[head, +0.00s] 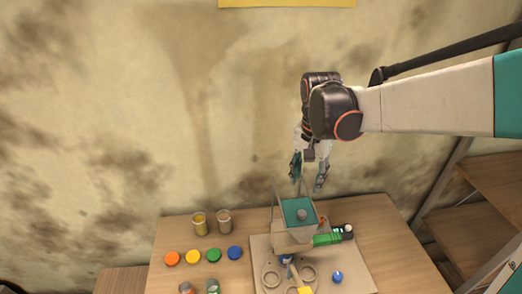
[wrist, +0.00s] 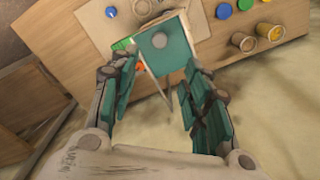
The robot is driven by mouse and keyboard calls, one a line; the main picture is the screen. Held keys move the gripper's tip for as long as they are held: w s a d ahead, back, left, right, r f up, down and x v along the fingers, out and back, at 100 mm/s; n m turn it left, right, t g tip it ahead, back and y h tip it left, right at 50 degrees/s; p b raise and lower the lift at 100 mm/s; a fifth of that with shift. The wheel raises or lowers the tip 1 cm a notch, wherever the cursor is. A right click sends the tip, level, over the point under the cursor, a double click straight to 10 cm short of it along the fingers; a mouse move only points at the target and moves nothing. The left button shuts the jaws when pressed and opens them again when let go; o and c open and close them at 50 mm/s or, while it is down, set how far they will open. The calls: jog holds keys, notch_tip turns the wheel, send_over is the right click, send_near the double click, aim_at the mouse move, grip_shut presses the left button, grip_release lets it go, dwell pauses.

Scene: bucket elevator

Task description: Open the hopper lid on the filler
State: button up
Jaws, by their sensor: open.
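The filler's hopper (head: 294,236) is a beige box on a board on the table.
The board (head: 345,279) carries a green part (head: 327,239) right of the hopper and a blue knob (head: 337,277). Several coloured caps (head: 213,255) and two cups (head: 224,222) stand left. A thin upright frame (head: 275,201) rises beside the hopper. Wooden shelves (head: 490,180) stand at right.

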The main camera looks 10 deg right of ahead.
aim_at(302, 212)
notch_tip(302, 212, down, 14)
jog(key=shift+r+b, duration=0.1)
jog(key=shift+b, duration=1.05)
jog(key=shift+w, duration=0.1)
grip_shut()
